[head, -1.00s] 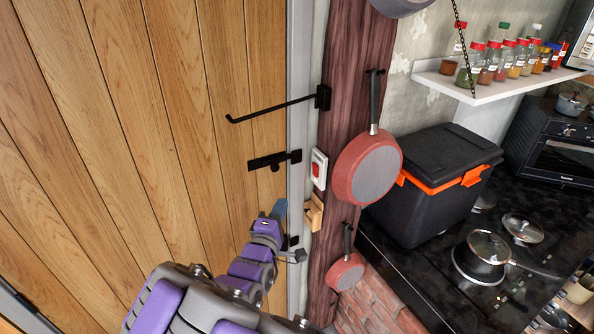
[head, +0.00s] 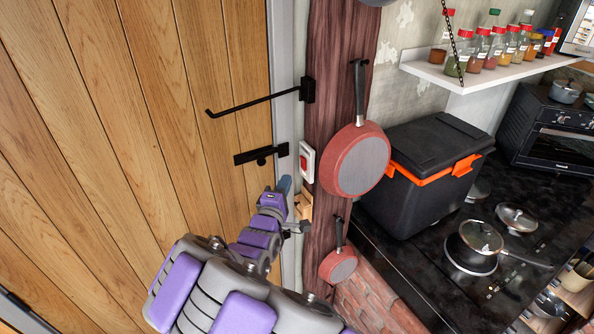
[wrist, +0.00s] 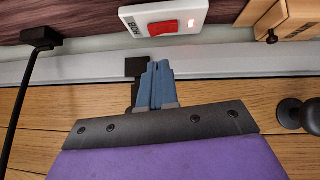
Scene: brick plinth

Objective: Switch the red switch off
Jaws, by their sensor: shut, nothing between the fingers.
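The red switch (head: 304,162) is a red rocker in a white plate on the dark wooden post, just right of the door frame. In the wrist view the red switch (wrist: 163,28) shows at the top middle, with a small lit mark on its right part. My gripper (head: 284,184) is just below and left of the switch in the head view. In the wrist view my gripper (wrist: 156,68) has its blue fingers together, empty, with the tips a little short of the plate. I see a gap between tips and switch.
A black bolt latch (head: 262,155) and a black bar hook (head: 260,102) are on the door side. A red pan (head: 356,160) hangs right of the switch. A small wooden box (head: 303,206) is below the switch. A smaller pan (head: 338,265) hangs lower.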

